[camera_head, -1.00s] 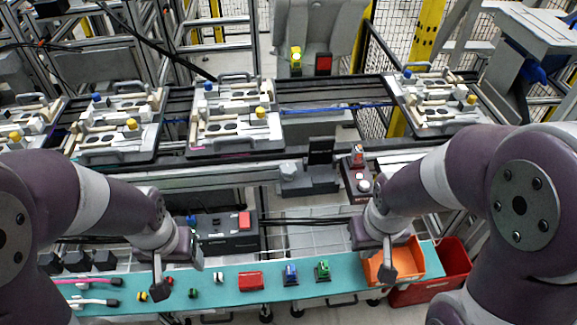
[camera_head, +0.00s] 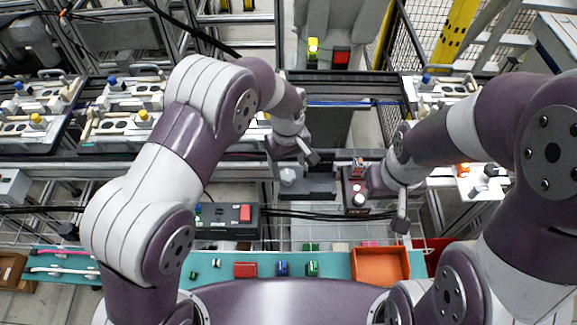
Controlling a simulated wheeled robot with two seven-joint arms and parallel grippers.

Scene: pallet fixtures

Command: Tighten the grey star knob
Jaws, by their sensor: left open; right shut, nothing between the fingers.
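What looks like the grey star knob (camera_head: 289,175) is a small light-grey piece on the dark fixture (camera_head: 318,188) at the middle of the view, below the conveyor. My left gripper (camera_head: 312,157) is just above and to the right of the knob, apart from it in the picture; it is open, and its fingers are small and hard to make out. My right gripper (camera_head: 401,223) hangs lower right, beside the dark box with the lit button (camera_head: 358,199). It is shut and empty.
My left arm hides much of the middle pallet. Pallets with yellow and blue knobs (camera_head: 122,115) stand on the conveyor. A black box with a red switch (camera_head: 228,222) is left of the fixture. The teal bench (camera_head: 335,262) holds small coloured parts and an orange bin (camera_head: 381,266).

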